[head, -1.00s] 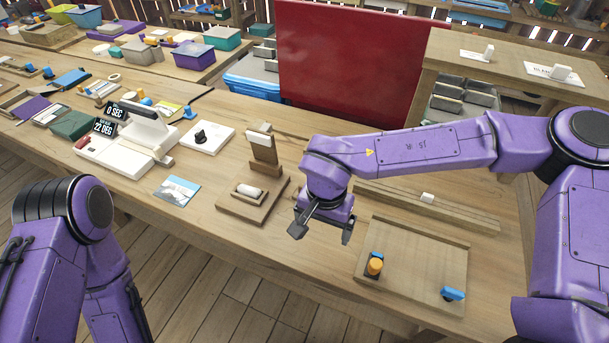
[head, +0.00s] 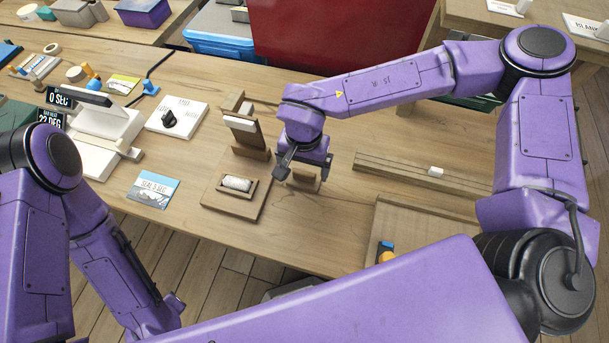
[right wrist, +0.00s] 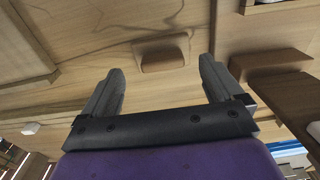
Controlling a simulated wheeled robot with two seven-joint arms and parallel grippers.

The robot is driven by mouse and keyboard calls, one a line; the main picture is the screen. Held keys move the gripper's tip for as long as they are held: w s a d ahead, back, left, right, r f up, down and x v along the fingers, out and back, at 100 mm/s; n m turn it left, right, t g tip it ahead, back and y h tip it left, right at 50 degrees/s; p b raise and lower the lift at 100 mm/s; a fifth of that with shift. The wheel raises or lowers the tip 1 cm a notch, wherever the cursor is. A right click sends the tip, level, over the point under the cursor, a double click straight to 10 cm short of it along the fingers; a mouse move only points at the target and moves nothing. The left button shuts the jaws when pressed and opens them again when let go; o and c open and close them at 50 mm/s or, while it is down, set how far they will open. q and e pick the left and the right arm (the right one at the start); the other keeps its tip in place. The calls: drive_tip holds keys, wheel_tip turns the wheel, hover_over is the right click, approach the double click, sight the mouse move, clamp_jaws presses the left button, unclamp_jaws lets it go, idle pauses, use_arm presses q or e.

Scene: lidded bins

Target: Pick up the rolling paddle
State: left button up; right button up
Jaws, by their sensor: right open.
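A small wooden block (head: 306,180), which looks like the rolling paddle, lies on the table below my right gripper (head: 305,166). The gripper partly hides it in the head view. In the right wrist view the rounded wooden piece (right wrist: 162,53) shows past and between the fingertips of the open right gripper (right wrist: 160,70). The fingers do not appear to touch it. A wooden tray (head: 222,205) holding a white roll (head: 237,183) sits left of the gripper. My left gripper is out of view.
A wooden stand (head: 243,128) is just behind the tray. A white board with a black knob (head: 169,118) and a blue-white card (head: 153,189) lie further left. A long wooden rail (head: 400,172) and a board with a raised rim (head: 415,215) are at the right.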

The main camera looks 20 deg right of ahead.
sight(305, 172)
drive_tip(key=f, duration=0.1)
drive_tip(key=w+f, duration=0.1)
drive_tip(key=f, duration=0.3)
drive_tip(key=shift+w+d+p, duration=0.15)
drive_tip(key=shift+d+p, duration=0.1)
drive_tip(key=shift+p, duration=0.1)
drive_tip(key=shift+f, duration=0.1)
drive_tip(key=shift+s, duration=0.3)
drive_tip(key=shift+c, duration=0.3)
drive_tip(key=shift+w, duration=0.15)
drive_tip(key=c, duration=1.1)
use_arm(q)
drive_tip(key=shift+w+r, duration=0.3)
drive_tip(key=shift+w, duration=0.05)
use_arm(e)
drive_tip(key=shift+r, duration=0.2)
